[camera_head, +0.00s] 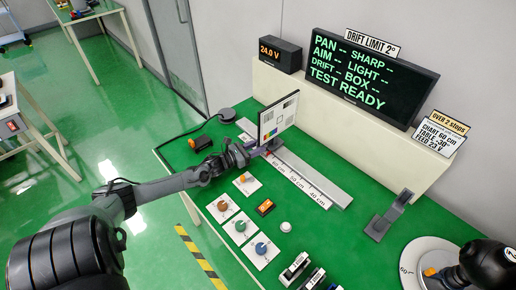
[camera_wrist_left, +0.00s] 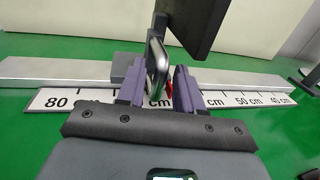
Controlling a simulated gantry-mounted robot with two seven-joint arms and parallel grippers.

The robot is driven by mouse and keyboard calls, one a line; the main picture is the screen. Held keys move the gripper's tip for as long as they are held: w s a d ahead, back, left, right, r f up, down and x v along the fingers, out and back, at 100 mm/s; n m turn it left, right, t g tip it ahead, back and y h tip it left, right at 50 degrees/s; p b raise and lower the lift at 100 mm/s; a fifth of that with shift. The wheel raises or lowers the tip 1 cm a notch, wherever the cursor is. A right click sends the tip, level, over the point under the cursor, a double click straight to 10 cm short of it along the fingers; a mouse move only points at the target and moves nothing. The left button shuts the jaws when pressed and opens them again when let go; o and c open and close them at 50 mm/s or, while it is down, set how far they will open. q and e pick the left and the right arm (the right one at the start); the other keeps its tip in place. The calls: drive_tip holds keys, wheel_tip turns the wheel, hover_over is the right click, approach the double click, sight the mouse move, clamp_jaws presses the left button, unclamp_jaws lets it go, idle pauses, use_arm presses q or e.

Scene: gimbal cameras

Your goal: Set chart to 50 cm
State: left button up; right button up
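The chart (camera_head: 278,117) is an upright white panel with printed patches, on a slider at the far-left part of the silver rail (camera_head: 315,178). The scale strip (camera_head: 298,182) runs along the rail's front edge; the chart stands on the larger-number side of the 60 cm mark. In the left wrist view the chart's dark back, a silver handle (camera_wrist_left: 157,68) and a red pointer (camera_wrist_left: 170,88) show. My left gripper (camera_wrist_left: 160,92) has its purple fingers either side of the handle, with a gap visible at the right finger. The mark under the pointer is hidden. My right gripper is out of view.
A display (camera_head: 370,80) reads TEST READY, beside a sign (camera_head: 438,137) with CHART 60 cm. Several knob plates (camera_head: 241,227) lie in front of the rail. A grey stand (camera_head: 390,215) and a round turntable (camera_head: 408,262) are at right. The rail's right part is clear.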

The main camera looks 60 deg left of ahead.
use_arm(q)
drive_tip(key=shift+w, duration=0.45)
drive_tip(key=shift+c, duration=0.5)
clamp_jaws()
